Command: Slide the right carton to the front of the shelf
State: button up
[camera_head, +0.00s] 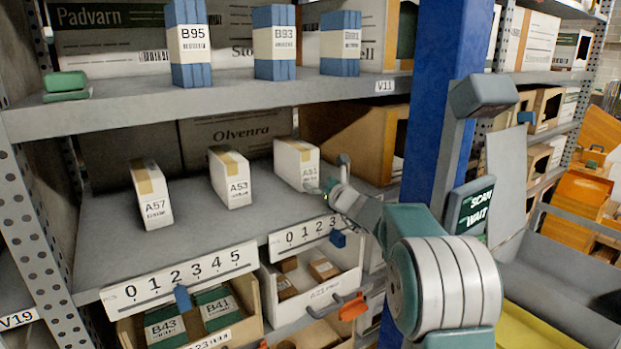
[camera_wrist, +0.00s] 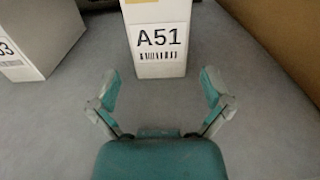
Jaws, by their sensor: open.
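The right carton, a white box labelled A51 (camera_head: 297,164), stands upright on the middle shelf (camera_head: 330,197), set back from its front edge. In the wrist view the A51 carton (camera_wrist: 158,40) is straight ahead, with its label facing me. My gripper (camera_wrist: 156,92) is open, with its two teal-tipped fingers spread to either side of the carton's width and just short of its front face. In the head view my gripper (camera_head: 330,178) is at the carton's lower right, partly hidden by my arm.
Carton A53 (camera_head: 231,178) stands left of A51, and carton A57 (camera_head: 152,194) farther left. A brown Olvenra box (camera_head: 235,132) is behind. A blue post (camera_head: 434,110) rises right of the shelf.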

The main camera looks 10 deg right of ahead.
aim_at(310, 177)
jog(key=shift+x, duration=3)
jog(key=c, duration=1)
